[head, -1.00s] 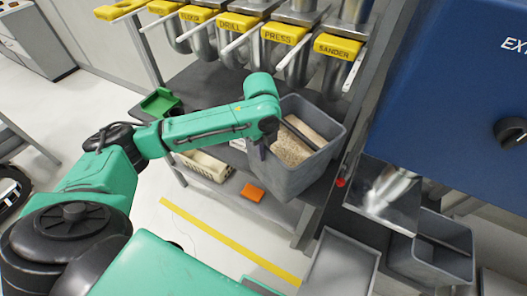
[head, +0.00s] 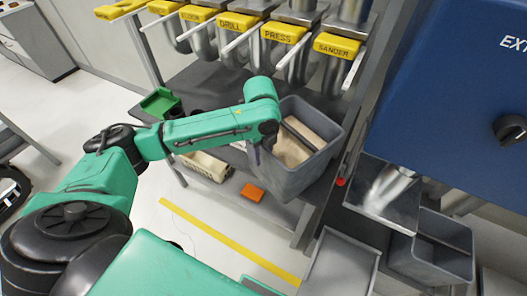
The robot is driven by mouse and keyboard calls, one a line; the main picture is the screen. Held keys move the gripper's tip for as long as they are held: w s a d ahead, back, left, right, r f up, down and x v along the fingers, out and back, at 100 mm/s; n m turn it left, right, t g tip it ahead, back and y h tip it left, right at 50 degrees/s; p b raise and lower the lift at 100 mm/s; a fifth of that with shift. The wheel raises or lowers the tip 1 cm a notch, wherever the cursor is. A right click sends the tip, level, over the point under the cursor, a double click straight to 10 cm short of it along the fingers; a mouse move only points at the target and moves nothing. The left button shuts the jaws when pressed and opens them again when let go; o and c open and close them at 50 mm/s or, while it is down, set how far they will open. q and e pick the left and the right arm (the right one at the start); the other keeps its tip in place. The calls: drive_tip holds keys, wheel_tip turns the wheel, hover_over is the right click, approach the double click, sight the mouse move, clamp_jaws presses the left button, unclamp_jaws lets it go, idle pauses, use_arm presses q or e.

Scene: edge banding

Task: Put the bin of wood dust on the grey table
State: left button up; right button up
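The bin of wood dust is a grey open-topped bin (head: 292,180) with pale tan dust (head: 290,152) inside. It is at the front right of the dark grey table (head: 205,92) under the pipes, overlapping its front edge in view. A dark bar crosses the bin's mouth. My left gripper (head: 260,150) is at the bin's left rim, pointing down. A finger shows against the outside of the wall; the wrist hides the rest, so its closure is unclear. My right gripper is out of view.
Pipes with yellow labels (head: 283,32) stand behind the bin. A green container (head: 160,103) is on the table; a cream crate (head: 207,166) and orange item (head: 252,192) lie below. A blue cabinet (head: 450,90), another grey bin (head: 440,250) and a grey tray-like surface (head: 340,265) are right.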

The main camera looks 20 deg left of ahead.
use_arm(q)
wheel_tip(320, 180, up, 15)
drive_tip(key=shift+s+b, duration=0.2)
drive_tip(key=shift+b, duration=0.15)
